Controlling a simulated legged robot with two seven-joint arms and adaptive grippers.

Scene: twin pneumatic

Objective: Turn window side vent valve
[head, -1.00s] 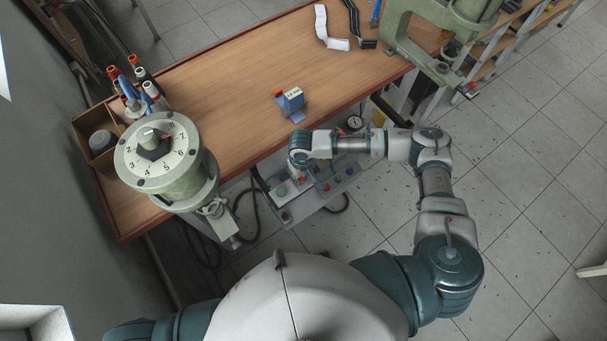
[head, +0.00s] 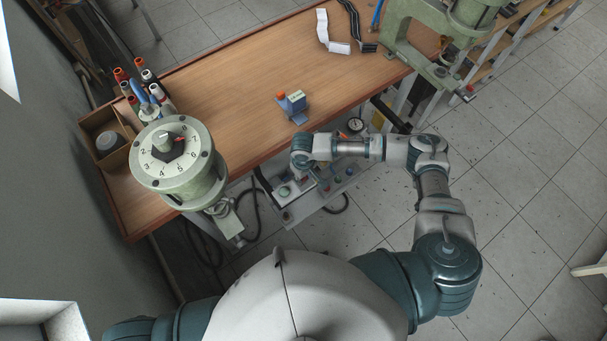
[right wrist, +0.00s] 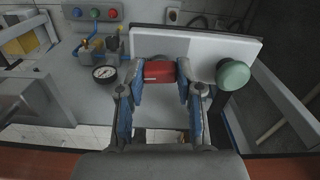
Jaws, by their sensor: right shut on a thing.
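The red valve handle (right wrist: 159,71) shows in the right wrist view in front of a pale upright plate. My right gripper (right wrist: 159,78) is shut on it, with one blue-padded finger at each end of the handle. In the head view my right wrist hangs over the control box (head: 310,205) below the bench front, and it hides most of the gripper and handle. Which way the valve is turned is not clear. My left gripper is not in view.
A round green knob (right wrist: 232,74) stands right of the handle. A pressure gauge (right wrist: 104,73) and brass fittings are to its left. A dial-topped press (head: 175,160) stands at the bench's left, and a green press (head: 430,40) at the right. The bench middle is mostly clear.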

